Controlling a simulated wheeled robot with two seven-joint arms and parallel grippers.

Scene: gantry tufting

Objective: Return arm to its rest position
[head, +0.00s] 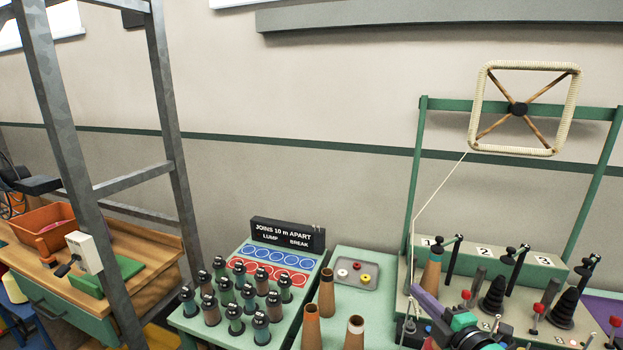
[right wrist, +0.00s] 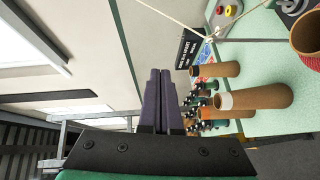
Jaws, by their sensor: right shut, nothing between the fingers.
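My right gripper (head: 416,291) is at the lower right of the head view, in front of the green machine bench. Its purple fingers are closed together with nothing between them, and they point up and to the left. In the right wrist view the two fingers (right wrist: 160,76) lie side by side in the middle, against the pale wall. In the head view they overlap the area just below a cone with a teal top (head: 431,272); I cannot tell whether they touch anything. My left gripper is in neither view.
A green table (head: 343,302) holds brown cones (head: 327,292) and a grey tray (head: 357,274). A board with several dark bobbins (head: 235,318) stands to its left. A thread runs up to a square frame (head: 520,108). Metal posts (head: 170,130) and a wooden bench (head: 150,272) are at left.

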